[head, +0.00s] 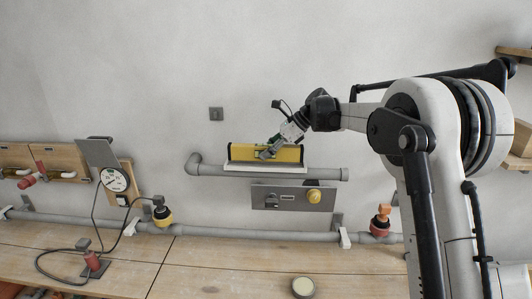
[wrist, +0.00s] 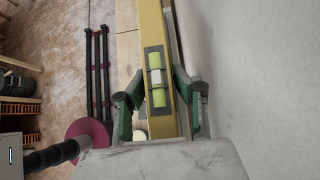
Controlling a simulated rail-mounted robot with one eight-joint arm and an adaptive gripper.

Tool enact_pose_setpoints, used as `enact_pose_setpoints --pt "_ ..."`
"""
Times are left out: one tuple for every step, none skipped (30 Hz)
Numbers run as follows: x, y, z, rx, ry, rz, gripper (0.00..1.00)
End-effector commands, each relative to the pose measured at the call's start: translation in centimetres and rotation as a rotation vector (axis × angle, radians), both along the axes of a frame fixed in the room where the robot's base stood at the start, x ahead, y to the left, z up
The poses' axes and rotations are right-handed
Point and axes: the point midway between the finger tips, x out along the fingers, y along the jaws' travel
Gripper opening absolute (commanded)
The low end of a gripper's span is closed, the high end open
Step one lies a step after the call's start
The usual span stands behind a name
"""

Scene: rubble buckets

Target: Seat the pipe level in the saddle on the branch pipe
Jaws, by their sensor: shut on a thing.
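The pipe level is a long yellow bar (head: 240,153) with dark edges, in the middle of the head view. In the wrist view the level (wrist: 152,25) runs up between my fingers, with a green vial that has a pale band near its middle. My gripper (head: 268,153) is shut on the level from above; its green fingers also show in the wrist view (wrist: 156,88). The white saddle (head: 300,167) lies along the top of the grey branch pipe (head: 325,174), right under the level. The level looks roughly parallel to the saddle; I cannot tell whether it is fully down.
A grey panel (head: 320,197) with a yellow knob is just below the branch pipe. A long grey pipe (head: 260,234) runs behind the wooden bench (head: 220,262). A gauge (head: 115,180) stands left, a red-orange valve (head: 380,220) right. The wall above is mostly clear.

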Motion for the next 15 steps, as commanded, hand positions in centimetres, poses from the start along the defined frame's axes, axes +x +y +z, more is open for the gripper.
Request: enact_pose_setpoints --pt "0.0 0.0 -0.1 0.000 0.000 0.000 0.00" --pt "0.0 0.0 -0.1 0.000 0.000 0.000 0.00" --pt "0.0 0.0 -0.1 0.000 0.000 0.000 0.00" --pt "0.0 0.0 -0.1 0.000 0.000 0.000 0.00" --pt "0.0 0.0 -0.2 0.000 0.000 0.000 0.00" --pt "0.0 0.0 -0.3 0.000 0.000 0.000 0.00" --pt "0.0 0.0 -0.4 0.000 0.000 0.000 0.00" --pt "0.0 0.0 -0.5 0.000 0.000 0.000 0.00" --pt "0.0 0.0 -0.6 0.000 0.000 0.000 0.00" --pt "0.0 0.0 -0.7 0.000 0.000 0.000 0.00" --pt "0.0 0.0 -0.8 0.000 0.000 0.000 0.00" --pt "0.0 0.0 -0.9 0.000 0.000 0.000 0.00" --pt "0.0 0.0 -1.0 0.000 0.000 0.000 0.00" --pt "0.0 0.0 -1.1 0.000 0.000 0.000 0.00" --pt "0.0 0.0 -1.2 0.000 0.000 0.000 0.00"
